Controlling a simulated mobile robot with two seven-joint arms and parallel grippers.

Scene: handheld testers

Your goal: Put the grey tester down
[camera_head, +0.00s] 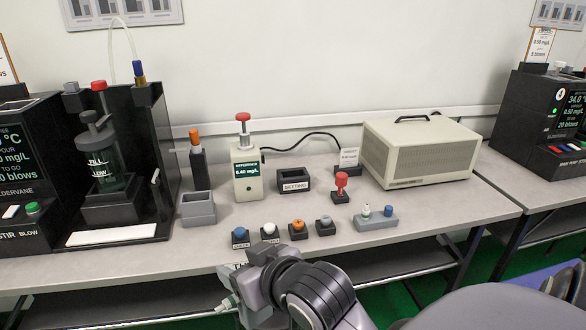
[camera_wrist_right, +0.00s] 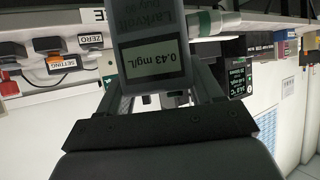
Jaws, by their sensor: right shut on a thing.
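The grey tester (camera_wrist_right: 128,70) fills the upper middle of the right wrist view, its small screen (camera_wrist_right: 153,61) reading 0.43 mg/L. A pale tube with a green band (camera_wrist_right: 216,24) sticks out beside it. My right gripper (camera_wrist_right: 158,90) is shut on the tester, one finger on each side. In the head view my right gripper (camera_head: 242,284) is at the table's front edge, below the row of buttons. There the tester is mostly hidden by my wrist; a pale, green-tinged tip (camera_head: 228,302) shows. My left gripper is out of view.
On the table (camera_head: 340,222) stand an empty-looking grey holder (camera_head: 198,209), a black labelled holder (camera_head: 293,180), a cream reference unit (camera_head: 247,177) and a red-topped piece (camera_head: 341,187). Several buttons (camera_head: 297,230) line the front edge. A beige box (camera_head: 420,150) stands at the back right.

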